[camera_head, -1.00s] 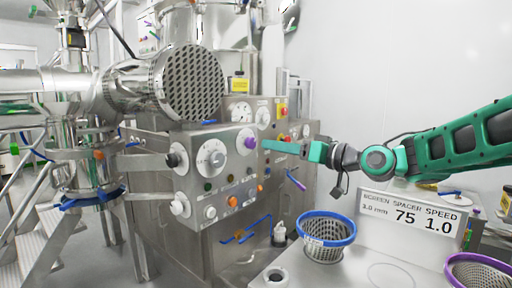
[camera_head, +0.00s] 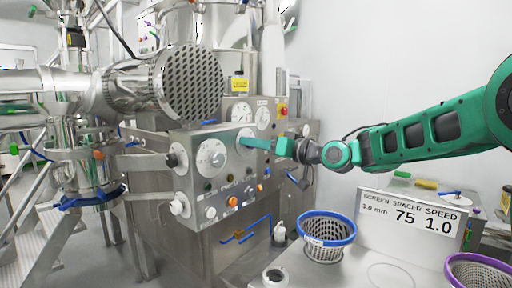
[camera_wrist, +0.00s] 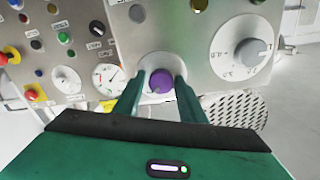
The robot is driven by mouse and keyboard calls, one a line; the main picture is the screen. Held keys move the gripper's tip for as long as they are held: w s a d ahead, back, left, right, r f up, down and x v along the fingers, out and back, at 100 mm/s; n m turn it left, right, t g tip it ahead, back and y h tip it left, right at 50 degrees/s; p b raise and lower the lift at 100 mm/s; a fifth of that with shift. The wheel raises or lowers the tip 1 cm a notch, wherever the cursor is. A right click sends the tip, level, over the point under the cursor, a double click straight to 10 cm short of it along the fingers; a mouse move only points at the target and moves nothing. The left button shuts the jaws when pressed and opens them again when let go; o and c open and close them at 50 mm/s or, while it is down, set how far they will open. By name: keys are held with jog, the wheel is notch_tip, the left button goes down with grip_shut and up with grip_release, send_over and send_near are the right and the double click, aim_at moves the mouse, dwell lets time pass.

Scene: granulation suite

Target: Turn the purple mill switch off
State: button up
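The purple mill switch (camera_wrist: 158,80) is a round purple knob on a pale round plate on the steel control panel (camera_head: 207,181). In the wrist view it sits between the two fingertips of my gripper (camera_wrist: 160,82). The fingers are apart, one on each side of the knob, with little space beside it. I cannot tell whether they touch it. In the head view my gripper (camera_head: 246,143) reaches the panel from the right, and its green fingers hide most of the knob.
A large grey dial (camera_wrist: 246,50) is beside the switch. Gauges (camera_wrist: 106,77), a red button (camera_wrist: 11,54) and several small coloured buttons are on the panels. A blue-rimmed basket (camera_head: 326,229) and a settings sign (camera_head: 412,219) stand on the bench at lower right.

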jog(key=c, duration=0.6)
jog(key=shift+n, duration=0.3)
jog(key=shift+s+f+n, duration=0.1)
jog(key=shift+f+n, duration=0.05)
jog(key=shift+n, duration=4.15)
jog(key=shift+f+n, duration=0.15)
jog(key=shift+n, duration=4.15)
jog(key=shift+a, duration=0.1)
jog(key=o, duration=1)
jog(key=shift+r, duration=0.1)
